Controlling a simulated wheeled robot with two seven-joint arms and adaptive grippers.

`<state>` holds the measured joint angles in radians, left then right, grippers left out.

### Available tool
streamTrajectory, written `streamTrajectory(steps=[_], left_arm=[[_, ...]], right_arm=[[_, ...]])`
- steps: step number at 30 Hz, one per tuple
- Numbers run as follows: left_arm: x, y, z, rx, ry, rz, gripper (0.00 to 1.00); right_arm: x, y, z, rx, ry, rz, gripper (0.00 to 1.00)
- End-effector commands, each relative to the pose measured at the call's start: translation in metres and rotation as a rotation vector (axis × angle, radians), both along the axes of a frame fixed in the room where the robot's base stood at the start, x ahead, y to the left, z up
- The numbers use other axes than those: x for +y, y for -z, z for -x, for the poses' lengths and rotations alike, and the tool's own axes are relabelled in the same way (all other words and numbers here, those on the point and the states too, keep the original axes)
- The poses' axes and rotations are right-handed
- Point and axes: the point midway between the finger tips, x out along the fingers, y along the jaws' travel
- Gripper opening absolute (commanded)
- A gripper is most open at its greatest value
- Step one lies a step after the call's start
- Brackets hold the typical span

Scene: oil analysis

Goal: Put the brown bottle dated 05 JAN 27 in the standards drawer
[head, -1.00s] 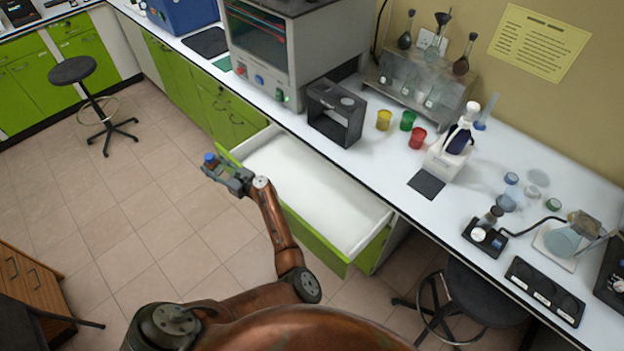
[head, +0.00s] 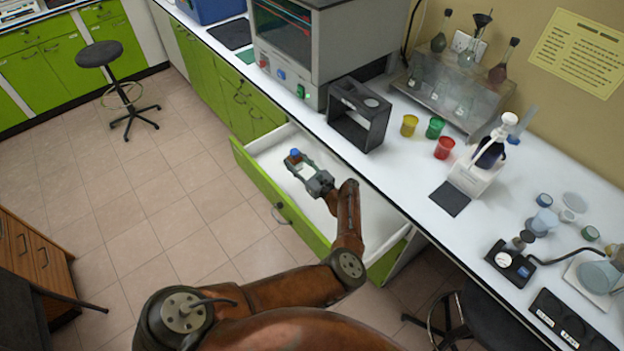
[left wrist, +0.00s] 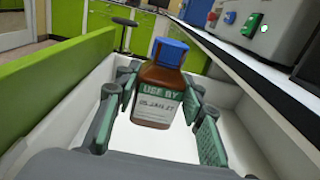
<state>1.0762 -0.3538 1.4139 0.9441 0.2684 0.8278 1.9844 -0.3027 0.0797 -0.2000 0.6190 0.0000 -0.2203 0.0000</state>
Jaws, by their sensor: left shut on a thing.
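The brown bottle (left wrist: 158,88) has a blue cap and a green and white "USE BY" label; the date reads roughly as 05 JAN 27, though it is small. My left gripper (left wrist: 162,112) is shut on the bottle, which stands about upright between the fingers. In the head view, my left gripper (head: 300,170) is over the open drawer (head: 372,212), toward its far left end, and the bottle's blue cap (head: 295,153) shows at the fingertips. The drawer has a green front and a white, empty-looking interior. I cannot tell whether the bottle touches the drawer floor. My right gripper is not in view.
The white worktop (head: 410,165) overhangs the drawer's back side. On it stand a black open frame (head: 360,113), coloured cups (head: 435,128) and a pump bottle (head: 478,170). A black stool (head: 105,55) stands on the floor, away from the drawer.

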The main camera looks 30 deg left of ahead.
Motion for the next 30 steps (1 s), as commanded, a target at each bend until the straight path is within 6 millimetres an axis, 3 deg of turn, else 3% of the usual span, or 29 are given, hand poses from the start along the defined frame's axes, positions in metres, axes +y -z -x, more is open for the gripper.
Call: streamTrajectory(steps=[3, 8, 15, 30], left_arm=[[0.0, 0.022, -0.001, 0.001, 0.001, -0.002, 0.07], [0.0, 0.035, -0.001, 0.001, 0.003, -0.002, 0.07], [-0.001, 0.068, -0.002, 0.001, 0.003, -0.002, 0.07], [-0.002, 0.076, -0.002, 0.0, 0.004, -0.002, 0.07]], right_arm=[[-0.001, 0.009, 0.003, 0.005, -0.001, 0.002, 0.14], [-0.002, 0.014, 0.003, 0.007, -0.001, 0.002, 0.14], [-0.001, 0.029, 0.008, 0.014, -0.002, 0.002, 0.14], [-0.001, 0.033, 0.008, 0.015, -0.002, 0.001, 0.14]])
